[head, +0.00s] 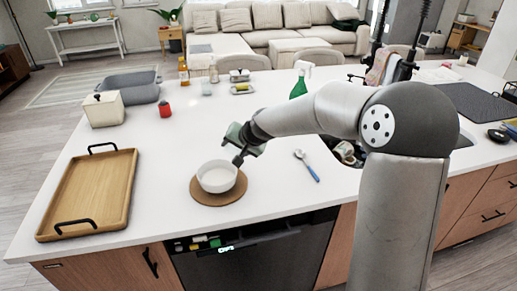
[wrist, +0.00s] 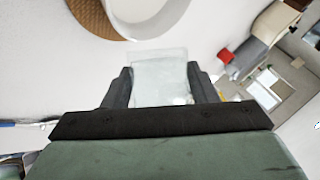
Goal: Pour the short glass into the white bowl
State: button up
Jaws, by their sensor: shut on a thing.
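The white bowl (head: 217,177) stands upright on a round brown mat (head: 205,200) near the counter's front edge. Part of the bowl (wrist: 172,22) and the mat (wrist: 93,17) show at the top of the wrist view. My gripper (head: 239,157) is tilted just above the bowl's right back rim. In the wrist view my gripper (wrist: 162,88) is shut on the short glass (wrist: 160,75), a clear, pale glass between the two fingers. Its far end lies close to the bowl's rim in the picture; I cannot tell whether they touch. The glass is hard to make out in the head view. Its contents cannot be told.
A wooden tray (head: 66,229) lies on the left of the counter. A blue-handled spoon (head: 307,165) lies right of the bowl, before the sink. The middle counter is clear.

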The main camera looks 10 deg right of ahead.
jog(key=shift+n+g+y, duration=0.3)
jog(key=shift+g+y, duration=0.4)
jog(key=shift+y, duration=0.1)
jog(key=s+a+b, duration=0.1)
jog(key=a, duration=0.2)
jog(key=s+a+b, duration=0.2)
jog(key=a, duration=0.1)
jog(key=s+a+b, duration=0.2)
jog(key=a, duration=0.2)
jog(key=shift+r, duration=0.1)
jog(key=shift+w+d+r+m+g+y+p, duration=0.3)
jog(key=shift+r+m+g+y+p, duration=0.65)
jog(key=shift+p, duration=1.35)
jog(key=shift+w+d+r+m+g+y+p, duration=0.3)
jog(key=shift+r+m+g+y+p, duration=0.35)
jog(key=shift+g+y+p, duration=1.15)
jog(key=shift+w+d+r+m+g+y+p, duration=0.15)
jog(key=shift+w+r+m+g+y+p, duration=0.5)
jog(key=shift+p, duration=2.2)
jog(key=shift+s+r, duration=0.2)
jog(key=shift+s, duration=0.05)
